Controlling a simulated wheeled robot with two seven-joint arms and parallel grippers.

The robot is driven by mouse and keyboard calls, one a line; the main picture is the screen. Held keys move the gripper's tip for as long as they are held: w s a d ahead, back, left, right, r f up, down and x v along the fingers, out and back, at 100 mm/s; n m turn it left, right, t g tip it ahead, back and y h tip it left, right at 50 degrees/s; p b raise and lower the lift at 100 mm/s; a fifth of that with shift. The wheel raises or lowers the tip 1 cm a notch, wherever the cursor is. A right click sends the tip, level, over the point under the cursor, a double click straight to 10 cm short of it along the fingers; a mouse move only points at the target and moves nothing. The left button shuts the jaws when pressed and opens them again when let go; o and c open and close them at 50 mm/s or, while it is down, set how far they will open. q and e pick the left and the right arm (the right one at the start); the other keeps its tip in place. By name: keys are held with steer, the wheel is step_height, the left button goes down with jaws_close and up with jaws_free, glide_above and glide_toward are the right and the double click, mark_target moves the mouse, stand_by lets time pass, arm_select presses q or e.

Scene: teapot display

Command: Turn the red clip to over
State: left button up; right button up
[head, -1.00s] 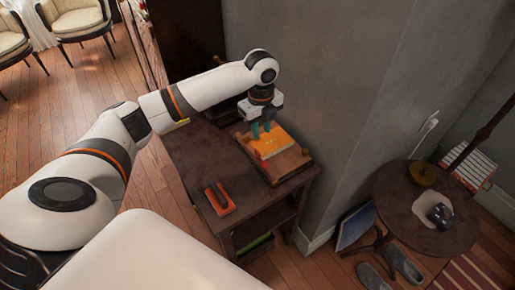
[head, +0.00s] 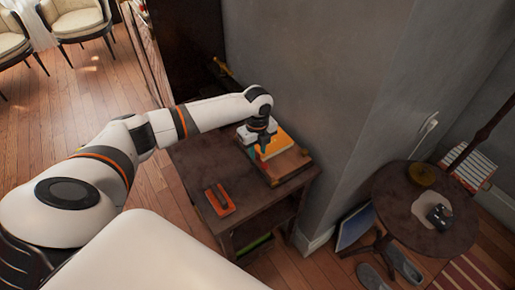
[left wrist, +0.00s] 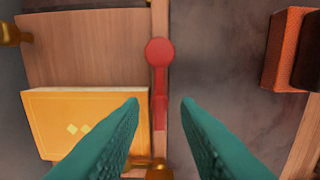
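The red clip (left wrist: 158,55) shows in the left wrist view, with a round head and a narrow strip running down from it. It lies along the edge of a wooden board (left wrist: 85,45), beside a yellow-orange box (left wrist: 75,115). My left gripper (left wrist: 161,103) is open, its teal fingers on either side of the clip's lower strip in the picture. Whether they touch it I cannot tell. In the head view my left gripper (head: 262,153) points down over the board's near side, and I cannot make out the clip there. My right gripper is not in view.
An orange block with a dark handle (head: 219,200) lies on the dark side table (head: 195,155), left of the board. A grey wall (head: 310,90) stands close behind the table. A round table (head: 400,195) with small objects stands to the right.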

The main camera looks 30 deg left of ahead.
arm_select(q)
jaws_close()
